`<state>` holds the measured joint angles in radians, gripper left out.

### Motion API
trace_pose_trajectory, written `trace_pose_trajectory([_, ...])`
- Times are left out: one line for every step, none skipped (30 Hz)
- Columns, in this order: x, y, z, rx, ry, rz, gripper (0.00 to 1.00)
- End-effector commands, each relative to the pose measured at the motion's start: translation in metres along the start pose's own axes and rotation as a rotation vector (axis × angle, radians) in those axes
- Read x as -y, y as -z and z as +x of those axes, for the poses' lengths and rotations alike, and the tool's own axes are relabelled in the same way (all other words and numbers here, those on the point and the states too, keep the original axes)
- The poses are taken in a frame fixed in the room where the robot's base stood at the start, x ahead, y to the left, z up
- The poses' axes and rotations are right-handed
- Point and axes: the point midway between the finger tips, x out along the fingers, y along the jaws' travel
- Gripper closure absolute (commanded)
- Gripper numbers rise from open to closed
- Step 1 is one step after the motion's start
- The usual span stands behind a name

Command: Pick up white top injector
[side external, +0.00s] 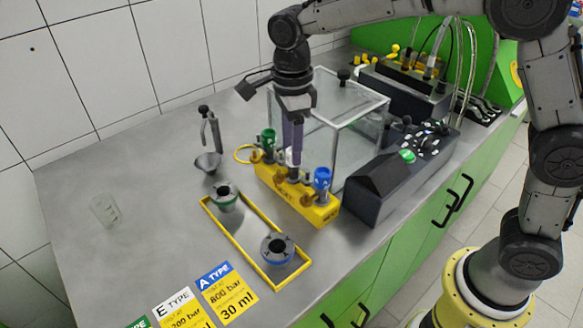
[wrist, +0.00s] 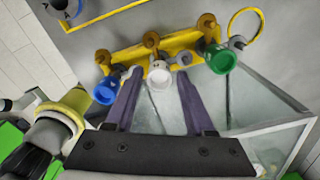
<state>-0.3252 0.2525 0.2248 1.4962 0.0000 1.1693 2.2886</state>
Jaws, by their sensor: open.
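The white top injector (wrist: 160,74) sits in the middle of the yellow rack, between a blue-topped injector (wrist: 106,90) and a green-topped one (wrist: 221,60). In the side view it is mostly hidden by my fingers; the blue (side external: 322,180) and green (side external: 268,140) ones show on either side. My gripper (wrist: 158,76) is open, its two purple fingers on either side of the white top. My gripper also shows in the side view (side external: 293,160), pointing down over the rack's middle. I cannot tell whether the fingers touch the white top.
The yellow rack (side external: 310,208) stands before a glass-walled box (side external: 345,108). A dark control console (side external: 385,185) is close on the right. A yellow-framed tray (side external: 237,238) with two round fixtures lies in front. A small stand with a cup (side external: 208,163) is at left.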

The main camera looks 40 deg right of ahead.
Motion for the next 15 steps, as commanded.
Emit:
trace_pose_trajectory([0.000,0.000,0.007,-0.001,-0.002,0.000,0.46])
trace_pose_trajectory([0.000,0.000,0.011,-0.001,-0.002,0.000,0.46])
trace_pose_trajectory([0.000,0.000,0.015,-0.001,-0.001,0.000,0.46])
trace_pose_trajectory([0.000,0.000,0.017,0.000,0.000,0.000,0.46])
trace_pose_trajectory([0.000,0.000,0.019,-0.001,-0.001,0.000,0.46])
trace_pose_trajectory([0.000,0.000,0.020,0.000,0.000,0.000,0.46])
trace_pose_trajectory([0.000,0.000,0.021,0.000,0.000,0.000,0.46])
trace_pose_trajectory([0.000,0.000,0.021,0.000,0.000,0.000,0.46])
trace_pose_trajectory([0.000,0.000,0.021,0.000,0.001,0.000,0.46])
trace_pose_trajectory([0.000,0.000,0.021,0.001,0.001,0.000,0.46])
trace_pose_trajectory([0.000,0.000,0.021,0.001,0.001,0.000,0.46])
trace_pose_trajectory([0.000,0.000,0.021,0.001,0.001,0.000,0.46])
trace_pose_trajectory([0.000,0.000,0.021,0.001,0.001,0.000,0.46])
trace_pose_trajectory([0.000,0.000,0.021,0.001,0.001,0.000,0.51])
trace_pose_trajectory([0.000,0.000,0.021,0.001,0.001,0.000,0.58])
